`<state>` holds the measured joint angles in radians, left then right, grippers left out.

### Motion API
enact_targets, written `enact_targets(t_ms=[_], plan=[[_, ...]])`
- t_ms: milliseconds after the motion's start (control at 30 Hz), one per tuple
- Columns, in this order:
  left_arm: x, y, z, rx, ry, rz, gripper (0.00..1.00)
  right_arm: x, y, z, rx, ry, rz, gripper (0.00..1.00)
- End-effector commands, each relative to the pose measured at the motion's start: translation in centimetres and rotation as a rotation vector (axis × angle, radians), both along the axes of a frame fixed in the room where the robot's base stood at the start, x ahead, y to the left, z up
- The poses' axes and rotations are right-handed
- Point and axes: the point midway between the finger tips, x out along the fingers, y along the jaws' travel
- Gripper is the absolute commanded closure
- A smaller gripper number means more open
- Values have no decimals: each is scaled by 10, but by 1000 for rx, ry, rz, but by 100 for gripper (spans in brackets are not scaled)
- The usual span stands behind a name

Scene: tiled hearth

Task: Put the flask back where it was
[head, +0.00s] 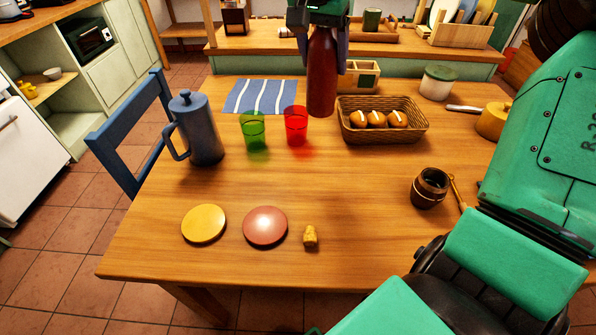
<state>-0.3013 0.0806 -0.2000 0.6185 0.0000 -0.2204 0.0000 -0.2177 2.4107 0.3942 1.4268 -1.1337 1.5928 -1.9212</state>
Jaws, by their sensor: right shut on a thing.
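The flask (321,85) is a dark red-brown bottle with a narrow neck, upright at the far side of the table. My right gripper (322,42) reaches in from the top of the head view and is shut on the flask's upper part. The gripper's fingers hide part of the neck and top. I cannot tell whether the flask's base touches the table or hangs just above it. A small cork-coloured stopper (310,237) stands near the front edge. My left gripper is not in view.
Near the flask are a red glass (296,126), green glass (253,131), bread basket (424,131), striped cloth (240,96) and wooden box (367,83). A blue jug (198,128) stands left. Yellow (204,223) and pink (265,226) discs lie in front. The table's middle is clear.

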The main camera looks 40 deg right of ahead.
Motion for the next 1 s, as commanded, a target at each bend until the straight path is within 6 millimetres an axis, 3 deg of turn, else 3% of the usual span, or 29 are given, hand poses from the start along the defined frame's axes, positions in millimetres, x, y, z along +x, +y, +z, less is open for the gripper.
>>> enact_targets(t_ms=[133,500,833,1000], plan=[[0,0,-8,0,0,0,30,-1,1,-22,2,5,32,100],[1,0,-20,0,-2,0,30,-1,1,-138,4,5,28,100],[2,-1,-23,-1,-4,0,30,-1,1,-192,2,6,25,100],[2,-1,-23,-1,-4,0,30,0,1,-197,2,0,25,100]])
